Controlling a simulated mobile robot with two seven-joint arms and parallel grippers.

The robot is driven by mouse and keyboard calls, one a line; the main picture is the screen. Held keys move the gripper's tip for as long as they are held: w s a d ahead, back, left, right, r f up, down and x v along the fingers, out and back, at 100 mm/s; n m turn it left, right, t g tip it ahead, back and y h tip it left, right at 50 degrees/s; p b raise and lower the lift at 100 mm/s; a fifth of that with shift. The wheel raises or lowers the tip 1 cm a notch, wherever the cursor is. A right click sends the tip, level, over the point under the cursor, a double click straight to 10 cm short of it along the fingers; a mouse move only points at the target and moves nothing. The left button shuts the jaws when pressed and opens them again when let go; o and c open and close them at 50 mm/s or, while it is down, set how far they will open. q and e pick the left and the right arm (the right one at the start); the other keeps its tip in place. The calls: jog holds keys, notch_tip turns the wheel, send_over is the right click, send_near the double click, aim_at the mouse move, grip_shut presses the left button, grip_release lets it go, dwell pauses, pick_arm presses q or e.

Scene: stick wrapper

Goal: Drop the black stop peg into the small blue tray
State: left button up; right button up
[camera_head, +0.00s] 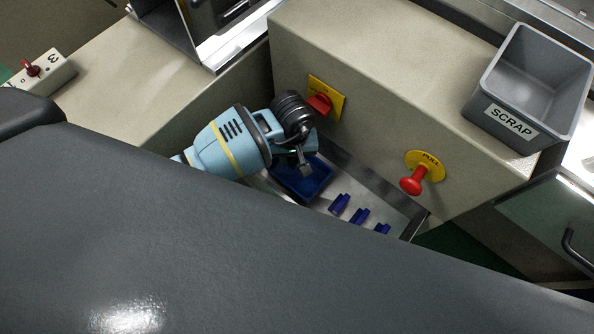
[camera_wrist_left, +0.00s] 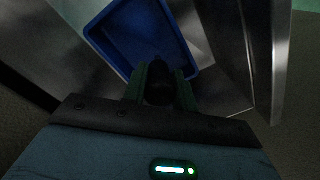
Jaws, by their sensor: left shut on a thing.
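My left gripper (camera_head: 305,168) reaches down over the small blue tray (camera_head: 321,184) in the head view and hides part of it. In the left wrist view the gripper (camera_wrist_left: 160,85) is shut on a dark piece, the black stop peg (camera_wrist_left: 158,80), held between its two fingers. The blue tray (camera_wrist_left: 143,30) lies beyond the fingertips there, with its near rim close to the peg. No contact between peg and tray can be made out. The peg cannot be made out in the head view.
Several small blue holders (camera_head: 360,215) stand right of the tray in the metal trough. A red pull knob (camera_head: 412,184) and a red switch (camera_head: 320,104) stick out from the beige panel above. A grey SCRAP bin (camera_head: 528,85) stands at upper right.

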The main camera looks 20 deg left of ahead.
pick_arm(q)
jog(key=o, duration=1)
jog(key=shift+o, duration=0.2)
pick_arm(e)
jog(key=shift+s, duration=0.15)
jog(key=shift+a, duration=0.1)
